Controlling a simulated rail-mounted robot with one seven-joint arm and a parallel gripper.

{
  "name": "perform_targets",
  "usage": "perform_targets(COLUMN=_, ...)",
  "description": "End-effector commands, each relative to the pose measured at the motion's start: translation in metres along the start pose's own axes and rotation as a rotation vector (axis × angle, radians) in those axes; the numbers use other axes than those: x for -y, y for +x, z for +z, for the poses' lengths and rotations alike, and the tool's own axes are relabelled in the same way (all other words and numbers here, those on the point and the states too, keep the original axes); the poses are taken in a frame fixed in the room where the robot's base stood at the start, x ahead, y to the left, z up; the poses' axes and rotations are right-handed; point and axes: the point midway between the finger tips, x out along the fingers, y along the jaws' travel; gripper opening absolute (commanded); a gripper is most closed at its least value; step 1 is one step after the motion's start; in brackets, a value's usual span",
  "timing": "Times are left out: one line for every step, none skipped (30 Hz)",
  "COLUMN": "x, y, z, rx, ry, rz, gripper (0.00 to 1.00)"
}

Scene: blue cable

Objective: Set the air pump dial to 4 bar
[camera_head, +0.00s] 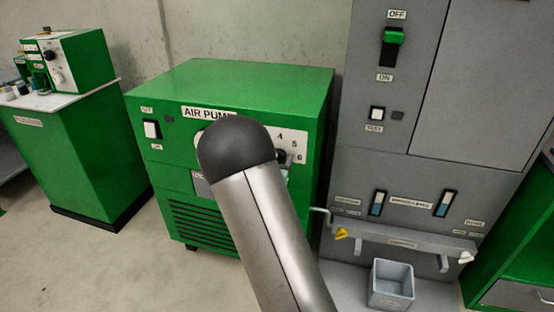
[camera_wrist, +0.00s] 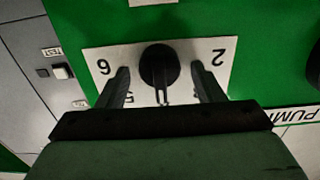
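The air pump (camera_head: 240,88) is a green box in the head view, with a white dial plate (camera_head: 292,141) on its front. My gripper (camera_wrist: 160,76) is open, one finger on each side of the knob with gaps visible. A thin pointer-like part extends below the knob; its exact reading is unclear.
A white switch (camera_head: 151,129) is on the pump's left front. A grey cabinet (camera_head: 385,170) with a green lever (camera_head: 392,44) stands close on the right, with a shelf and grey bin (camera_head: 391,284). A green bench (camera_head: 80,150) stands left. Floor shows between bench and pump.

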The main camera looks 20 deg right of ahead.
Motion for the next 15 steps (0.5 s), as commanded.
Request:
perform_targets(x=0.000, y=0.000, z=0.000, rx=0.000, ry=0.000, rz=0.000, gripper=0.60)
perform_targets(x=0.000, y=0.000, z=0.000, rx=0.000, ry=0.000, rz=0.000, gripper=0.60)
perform_targets(x=0.000, y=0.000, z=0.000, rx=0.000, ry=0.000, rz=0.000, gripper=0.60)
perform_targets(x=0.000, y=0.000, z=0.000, rx=0.000, ry=0.000, rz=0.000, gripper=0.60)
perform_targets(x=0.000, y=0.000, z=0.000, rx=0.000, ry=0.000, rz=0.000, gripper=0.60)
perform_targets(x=0.000, y=0.000, z=0.000, rx=-0.001, ry=0.000, rz=0.000, gripper=0.60)
perform_targets(x=0.000, y=0.000, z=0.000, rx=-0.001, ry=-0.001, rz=0.000, gripper=0.60)
perform_targets(x=0.000, y=-0.001, z=0.000, rx=-0.001, ry=0.000, rz=0.000, gripper=0.60)
perform_targets(x=0.000, y=-0.003, z=0.000, rx=0.000, ry=0.000, rz=-0.001, gripper=0.60)
perform_targets(x=0.001, y=-0.005, z=0.000, rx=0.000, ry=0.000, rz=-0.001, gripper=0.60)
perform_targets(x=0.001, y=-0.007, z=0.000, rx=0.000, ry=-0.001, rz=-0.002, gripper=0.60)
perform_targets(x=0.001, y=-0.012, z=0.000, rx=0.000, ry=-0.001, rz=-0.002, gripper=0.60)
perform_targets(x=0.001, y=-0.017, z=0.000, rx=0.001, ry=-0.001, rz=-0.003, gripper=0.60)
perform_targets(x=0.001, y=-0.022, z=0.000, rx=0.002, ry=-0.001, rz=-0.003, gripper=0.60)
perform_targets(x=0.001, y=-0.030, z=-0.001, rx=0.001, ry=0.000, rz=-0.003, gripper=0.60)
